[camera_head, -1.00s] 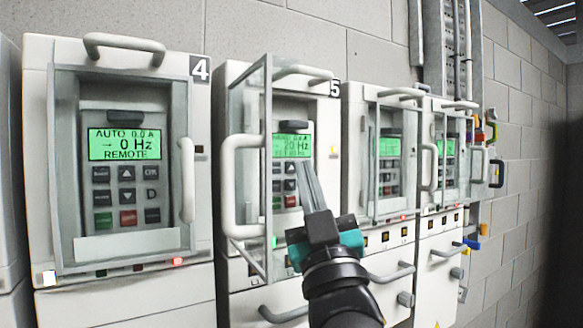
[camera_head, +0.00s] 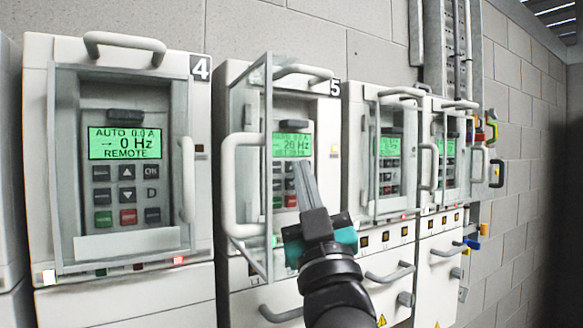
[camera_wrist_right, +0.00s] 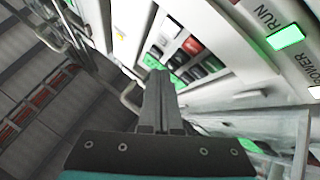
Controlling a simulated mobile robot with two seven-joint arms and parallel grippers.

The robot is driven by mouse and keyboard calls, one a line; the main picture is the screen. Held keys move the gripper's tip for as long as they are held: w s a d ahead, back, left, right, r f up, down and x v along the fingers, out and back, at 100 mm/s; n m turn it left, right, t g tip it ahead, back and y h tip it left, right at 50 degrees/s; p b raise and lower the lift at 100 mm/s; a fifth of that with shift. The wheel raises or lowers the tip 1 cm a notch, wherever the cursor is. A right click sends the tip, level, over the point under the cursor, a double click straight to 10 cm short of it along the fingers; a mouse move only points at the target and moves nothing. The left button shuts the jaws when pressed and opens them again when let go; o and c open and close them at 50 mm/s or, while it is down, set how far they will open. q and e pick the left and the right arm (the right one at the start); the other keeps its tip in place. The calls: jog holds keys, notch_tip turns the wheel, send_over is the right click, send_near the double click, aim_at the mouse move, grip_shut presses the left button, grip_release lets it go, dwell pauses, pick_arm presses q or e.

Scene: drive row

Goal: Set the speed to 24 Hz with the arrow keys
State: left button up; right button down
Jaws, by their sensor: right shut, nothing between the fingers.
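Drive 5 (camera_head: 223,105) has its glass door (camera_head: 267,100) swung open. Its green display (camera_head: 300,145) reads 20 Hz; the smaller text is hard to read. Its keypad (camera_head: 277,186) is below the display and partly hidden by my right gripper. My right gripper (camera_head: 302,166) is shut and empty, with its tips in front of the keypad just under the display. In the right wrist view, the shut fingers (camera_wrist_right: 157,75) point toward the keypad (camera_wrist_right: 192,46), which has red, green and grey keys. I cannot tell whether the tips touch a key. My left gripper is not in view.
Drive 4 (camera_head: 35,150), at left, shows 0 Hz behind its closed door. More drives stand to the right of drive 5. The open door's handle (camera_head: 228,190) juts out left of my gripper. A green RUN lamp (camera_wrist_right: 286,38) is lit in the wrist view.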

dwell(1.3)
pick_arm(q)
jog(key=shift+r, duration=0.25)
jog(key=shift+p, duration=0.3)
dwell(0.3)
dwell(0.4)
dwell(1.2)
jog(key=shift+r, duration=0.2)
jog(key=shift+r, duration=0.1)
dwell(0.7)
dwell(0.3)
